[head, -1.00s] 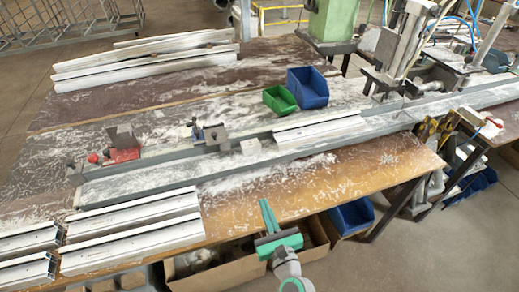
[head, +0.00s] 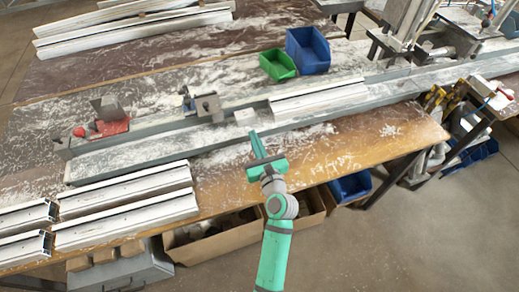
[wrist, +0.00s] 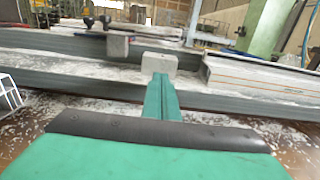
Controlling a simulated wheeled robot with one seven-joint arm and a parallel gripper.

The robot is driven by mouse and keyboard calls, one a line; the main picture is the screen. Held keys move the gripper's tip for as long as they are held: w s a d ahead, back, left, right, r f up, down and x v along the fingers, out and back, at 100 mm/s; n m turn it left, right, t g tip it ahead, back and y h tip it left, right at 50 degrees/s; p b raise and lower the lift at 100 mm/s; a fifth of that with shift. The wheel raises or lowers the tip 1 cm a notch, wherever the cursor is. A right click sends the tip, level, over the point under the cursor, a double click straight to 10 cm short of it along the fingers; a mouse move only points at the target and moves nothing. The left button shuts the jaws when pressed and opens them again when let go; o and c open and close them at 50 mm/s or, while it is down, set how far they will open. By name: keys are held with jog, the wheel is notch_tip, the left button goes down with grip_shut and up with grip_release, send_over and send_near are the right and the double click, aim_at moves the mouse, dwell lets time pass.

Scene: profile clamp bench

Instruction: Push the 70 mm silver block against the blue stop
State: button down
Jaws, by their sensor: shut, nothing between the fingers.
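The silver block (head: 245,116), small and pale, sits in the long grey channel; it also shows in the wrist view (wrist: 159,61), just beyond my fingertips. The blue stop (head: 189,103) is on the channel to the left, with a grey block-shaped part (head: 208,108) beside it on the side facing the silver block. A gap lies between that part and the silver block. My gripper (head: 255,141) is green, shut and empty, at the near side of the channel, pointing at the silver block. I cannot tell whether the fingertips touch it.
A long white profile (head: 318,101) lies in the channel right of the silver block. A red clamp (head: 114,124) stands at the channel's left end. Green (head: 278,65) and blue (head: 307,51) bins stand behind. More profiles (head: 125,205) lie at the front left.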

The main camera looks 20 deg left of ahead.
aim_at(247, 122)
jog(key=shift+x, duration=2.15)
jog(key=shift+w+a, duration=0.35)
jog(key=shift+w, duration=0.1)
jog(key=shift+w+a, duration=0.15)
jog(key=shift+w, duration=0.1)
jog(key=shift+a+r, duration=0.1)
jog(key=shift+s, duration=0.1)
